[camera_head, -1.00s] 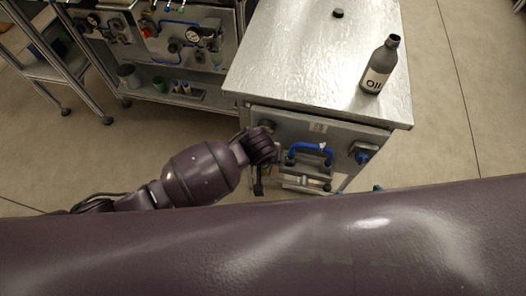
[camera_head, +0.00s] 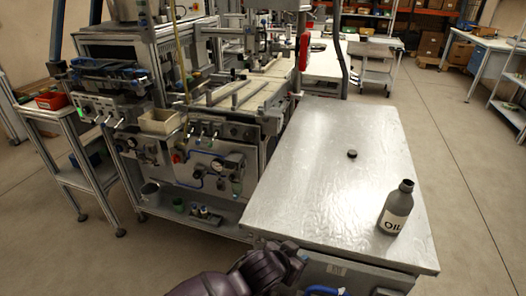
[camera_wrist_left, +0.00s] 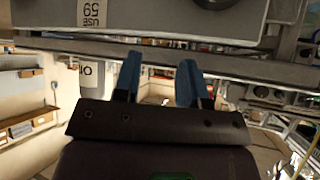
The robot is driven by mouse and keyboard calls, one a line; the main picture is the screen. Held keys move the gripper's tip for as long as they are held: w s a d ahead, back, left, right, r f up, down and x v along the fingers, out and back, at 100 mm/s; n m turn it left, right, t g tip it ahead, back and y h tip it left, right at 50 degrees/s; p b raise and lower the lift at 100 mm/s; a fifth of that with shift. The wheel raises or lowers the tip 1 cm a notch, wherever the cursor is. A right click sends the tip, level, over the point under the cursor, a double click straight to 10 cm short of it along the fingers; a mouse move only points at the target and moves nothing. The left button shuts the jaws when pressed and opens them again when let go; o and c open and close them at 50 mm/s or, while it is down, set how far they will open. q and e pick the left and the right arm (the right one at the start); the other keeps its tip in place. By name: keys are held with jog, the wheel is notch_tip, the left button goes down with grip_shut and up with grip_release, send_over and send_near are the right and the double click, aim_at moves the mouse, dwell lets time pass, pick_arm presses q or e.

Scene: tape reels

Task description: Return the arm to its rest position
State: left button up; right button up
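My left gripper (camera_wrist_left: 158,82) shows in the wrist view with its two blue fingers apart and nothing between them. In the head view my left arm comes in at the bottom, and its hand (camera_head: 288,252) is close to the front edge of the metal cabinet (camera_head: 310,190); its fingers are hard to make out there. My right gripper is in neither view.
A grey oil bottle (camera_head: 397,212) stands upright near the cabinet top's right front corner. A small black cap (camera_head: 352,154) lies farther back. A machine bench (camera_head: 215,165) stands to the left. The floor (camera_head: 455,160) on the right is clear.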

pick_arm(q)
jog(key=s+a+r+n+t+y, duration=0.1)
jog(key=a+n+t, duration=0.15)
jog(key=a, duration=0.75)
jog(key=s+a+r+n+t+y, duration=0.15)
jog(key=a+t, duration=0.25)
jog(key=a, duration=0.5)
jog(key=s+a+f+n+g+y, duration=0.1)
jog(key=s+a+f+y, duration=0.1)
jog(key=s+a+f, duration=0.3)
jog(key=s+a+f+n+g+y, duration=0.2)
jog(key=s+a+f, duration=0.4)
jog(key=s+a, duration=0.5)
jog(key=shift+s+a+f, duration=0.15)
jog(key=shift+s+f, duration=0.05)
jog(key=shift+s, duration=0.85)
